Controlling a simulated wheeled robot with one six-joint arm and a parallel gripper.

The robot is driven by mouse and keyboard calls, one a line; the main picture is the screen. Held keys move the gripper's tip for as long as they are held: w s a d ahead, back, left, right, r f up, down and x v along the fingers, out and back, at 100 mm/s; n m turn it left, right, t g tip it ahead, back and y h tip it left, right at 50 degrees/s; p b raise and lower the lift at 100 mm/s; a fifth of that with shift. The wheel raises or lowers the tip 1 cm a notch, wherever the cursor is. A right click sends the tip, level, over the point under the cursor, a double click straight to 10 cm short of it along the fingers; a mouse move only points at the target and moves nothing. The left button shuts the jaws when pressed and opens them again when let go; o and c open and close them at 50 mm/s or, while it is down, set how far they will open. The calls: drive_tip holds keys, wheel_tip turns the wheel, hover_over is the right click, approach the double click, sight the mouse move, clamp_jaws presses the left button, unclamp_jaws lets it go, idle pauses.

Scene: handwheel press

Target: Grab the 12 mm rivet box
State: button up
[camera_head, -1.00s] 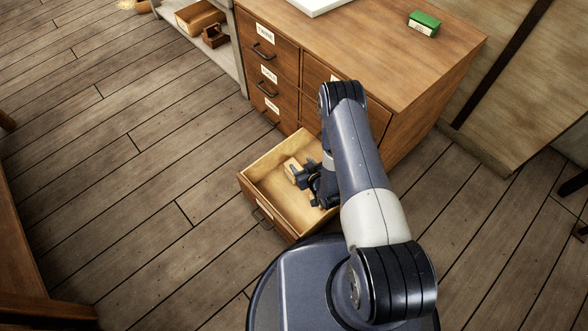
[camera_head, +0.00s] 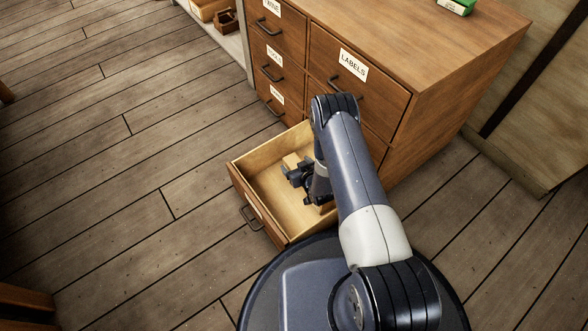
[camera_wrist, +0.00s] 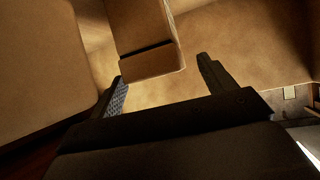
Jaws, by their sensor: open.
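A tan box (camera_head: 291,160) lies in the open lower drawer (camera_head: 258,157), partly hidden behind my gripper in the head view. In the wrist view the tan box (camera_wrist: 148,38) has a dark band near its near end; no size label can be read. My gripper (camera_head: 288,175) is down inside the drawer. In the wrist view my gripper (camera_wrist: 162,76) is open, one finger on each side of the box's near end. I cannot tell whether either finger touches it. A green box (camera_head: 456,5) with a white label sits on the cabinet top, cut off by the frame.
The drawer's walls stand close around my gripper. The wooden cabinet (camera_head: 420,75) rises behind it, with shut drawers, one labelled LABELS (camera_head: 354,63). A low shelf with a small wooden carrier (camera_head: 227,20) is at upper left. The floor (camera_head: 110,170) at left is clear.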

clamp_jaws()
idle(0.8)
